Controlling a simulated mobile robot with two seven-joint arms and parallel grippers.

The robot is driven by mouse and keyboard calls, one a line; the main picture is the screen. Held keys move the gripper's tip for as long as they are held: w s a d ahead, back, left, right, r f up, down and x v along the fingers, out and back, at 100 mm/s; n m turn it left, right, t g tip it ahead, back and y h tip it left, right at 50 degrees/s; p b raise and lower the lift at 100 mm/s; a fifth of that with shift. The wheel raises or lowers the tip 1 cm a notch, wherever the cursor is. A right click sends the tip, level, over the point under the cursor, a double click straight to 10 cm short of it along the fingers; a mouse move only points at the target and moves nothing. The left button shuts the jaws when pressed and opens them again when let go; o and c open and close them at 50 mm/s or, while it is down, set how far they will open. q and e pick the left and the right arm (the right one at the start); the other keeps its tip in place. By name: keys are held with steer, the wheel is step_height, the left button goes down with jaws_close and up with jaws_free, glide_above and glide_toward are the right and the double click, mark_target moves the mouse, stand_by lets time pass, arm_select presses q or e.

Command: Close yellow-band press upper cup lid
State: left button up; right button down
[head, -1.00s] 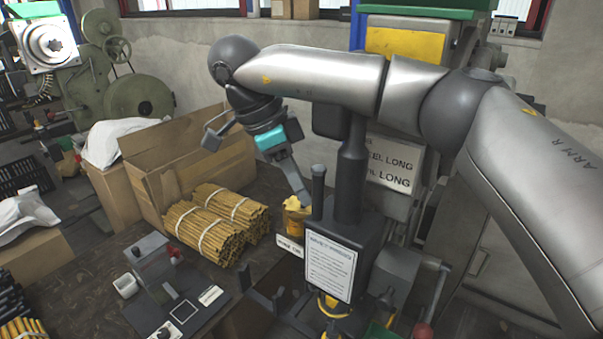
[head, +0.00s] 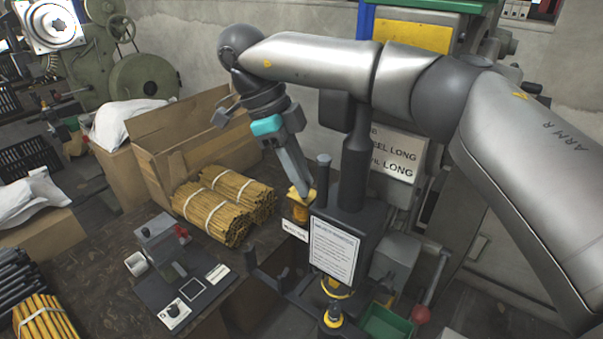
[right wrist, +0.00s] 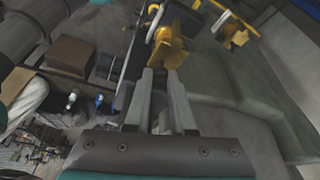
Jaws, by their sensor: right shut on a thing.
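The dark press (head: 350,200) stands right of centre in the head view, with a white notice plate on its front. A small yellow upper cup (head: 299,212) sits at its left side, and a yellow lid (head: 300,193) is at the cup's top. My right gripper (head: 304,192) comes down from the upper left with its fingertips at the lid, shut on it. In the right wrist view the yellow lid and cup (right wrist: 172,42) show just beyond the fingertips (right wrist: 163,75). The fingers hide part of the lid, so its exact angle is unclear. My left gripper is not in view.
Bundles of yellow rods (head: 215,212) and an open cardboard box (head: 180,145) lie left of the press. A dark fixture board (head: 185,290) is at the front. A green bin (head: 388,322) and red knob (head: 420,314) are at lower right.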

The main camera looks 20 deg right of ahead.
steer(key=c, duration=0.8)
jaws_free()
steer(key=shift+o, duration=0.2)
steer(key=p+v, duration=0.5)
steer(key=v, duration=1)
steer(key=shift+r, duration=0.2)
steer(key=shift+s, duration=0.1)
